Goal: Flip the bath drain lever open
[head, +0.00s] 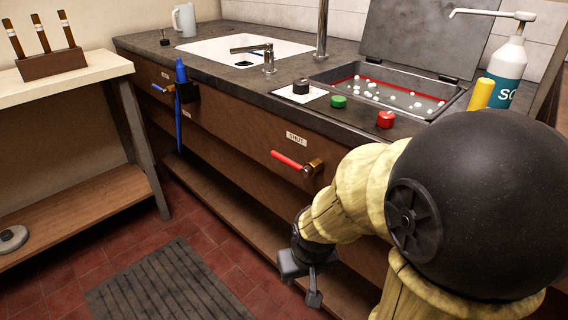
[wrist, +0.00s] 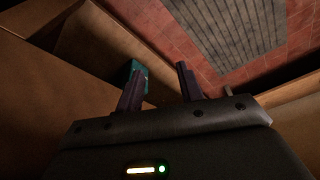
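A red-handled lever (head: 289,161) on a brass fitting (head: 312,168) is on the wooden cabinet front, below the red-rimmed bath (head: 366,92). Its handle points left, roughly level, under a label (head: 296,138) reading "SHUT". My gripper (head: 303,284) hangs low in front of the cabinet, below the lever and apart from it. In the wrist view my gripper (wrist: 160,80) shows two dark fingers with an empty gap between them. The lever is not recognisable in the wrist view. A teal patch by the left finger is unclear.
The counter carries a green button (head: 338,101), a red button (head: 385,119) and a soap bottle (head: 505,68). Another lever (head: 160,88) and a hanging blue item (head: 180,105) are farther left. A side bench (head: 80,78) stands left. A grey mat (head: 170,285) covers open floor.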

